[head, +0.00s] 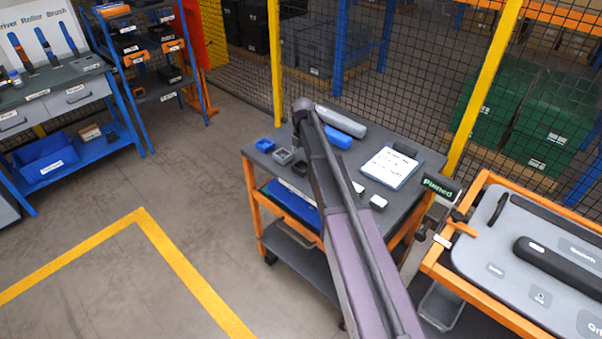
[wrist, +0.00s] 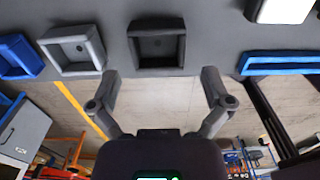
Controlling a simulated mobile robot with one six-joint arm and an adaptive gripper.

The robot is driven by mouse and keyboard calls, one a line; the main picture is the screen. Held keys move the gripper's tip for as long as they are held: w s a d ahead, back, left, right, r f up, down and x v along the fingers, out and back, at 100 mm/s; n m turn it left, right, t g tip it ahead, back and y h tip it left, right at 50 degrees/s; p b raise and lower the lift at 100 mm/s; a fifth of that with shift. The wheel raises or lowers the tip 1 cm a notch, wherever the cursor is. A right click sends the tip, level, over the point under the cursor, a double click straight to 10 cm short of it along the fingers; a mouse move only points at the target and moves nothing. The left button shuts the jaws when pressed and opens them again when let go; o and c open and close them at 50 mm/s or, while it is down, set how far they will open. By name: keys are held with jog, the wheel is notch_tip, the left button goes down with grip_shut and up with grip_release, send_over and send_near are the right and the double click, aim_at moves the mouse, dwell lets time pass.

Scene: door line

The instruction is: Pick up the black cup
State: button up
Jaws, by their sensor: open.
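The black cup (wrist: 157,46), a dark square open-topped holder, sits on the cart's grey top in the wrist view, in a row with a grey cup (wrist: 73,48) and a blue cup (wrist: 18,56) to its left. In the head view the black cup (head: 300,168) is small and close beside my arm. My gripper (wrist: 159,88) is open and empty, its fingertips just below the black cup in the wrist picture and spread wider than it. The fingers do not touch it. In the head view my arm crosses the cart, and I cannot make out the fingers.
The cart top (head: 405,146) also holds a clipboard (head: 389,167), a grey cylinder (head: 341,121), a blue object (head: 338,137) and small white objects (head: 378,202). A mesh fence stands behind the cart. An orange-framed cart (head: 488,185) stands at right. Floor at left is clear.

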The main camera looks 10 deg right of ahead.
aim_at(303, 169)
jog(key=shift+f, duration=0.15)
dwell(0.3)
jog(key=shift+w+f+b, duration=0.15)
jog(key=shift+f+b, duration=2.35)
jog(key=shift+b, duration=0.1)
jog(key=c, duration=0.9)
